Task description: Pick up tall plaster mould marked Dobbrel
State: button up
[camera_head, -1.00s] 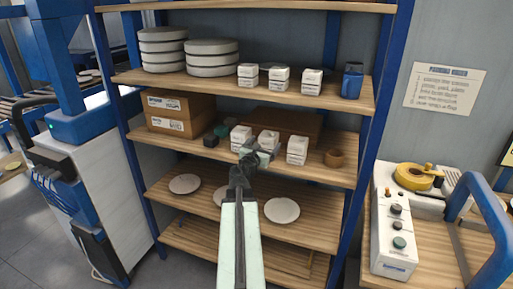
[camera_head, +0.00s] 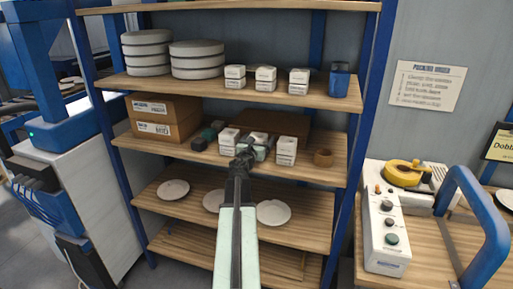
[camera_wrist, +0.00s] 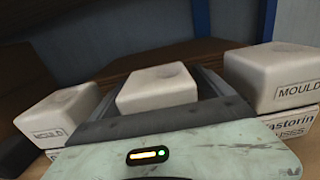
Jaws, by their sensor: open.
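Three white block-shaped plaster moulds stand in a row on the middle shelf (camera_head: 180,150): a left one (camera_head: 229,138), a middle one partly behind my gripper (camera_head: 248,150), and a right one (camera_head: 286,150). In the wrist view, the middle mould (camera_wrist: 157,88) sits between the open jaws of my gripper (camera_wrist: 160,105). The left mould (camera_wrist: 58,112) and right mould (camera_wrist: 272,75) flank it outside the jaws. Labels on both read "MOULD"; the right one's lower label reads "...astorin". I cannot read the name Dobbrel on any mould. The middle mould's front is hidden by my gripper.
More white moulds (camera_head: 265,78) and stacked round discs (camera_head: 197,58) stand on the shelf above. Plates (camera_head: 273,212) lie below. A bench (camera_head: 430,265) stands right; its sign (camera_head: 500,142) begins "Dobb".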

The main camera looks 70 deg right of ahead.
jog(key=shift+d, duration=0.45)
jog(key=shift+a, duration=0.15)
jog(key=shift+c, duration=0.3)
grip_shut()
notch_tip(320, 180, up, 10)
jog(key=p, duration=1)
jog(key=shift+r, duration=0.2)
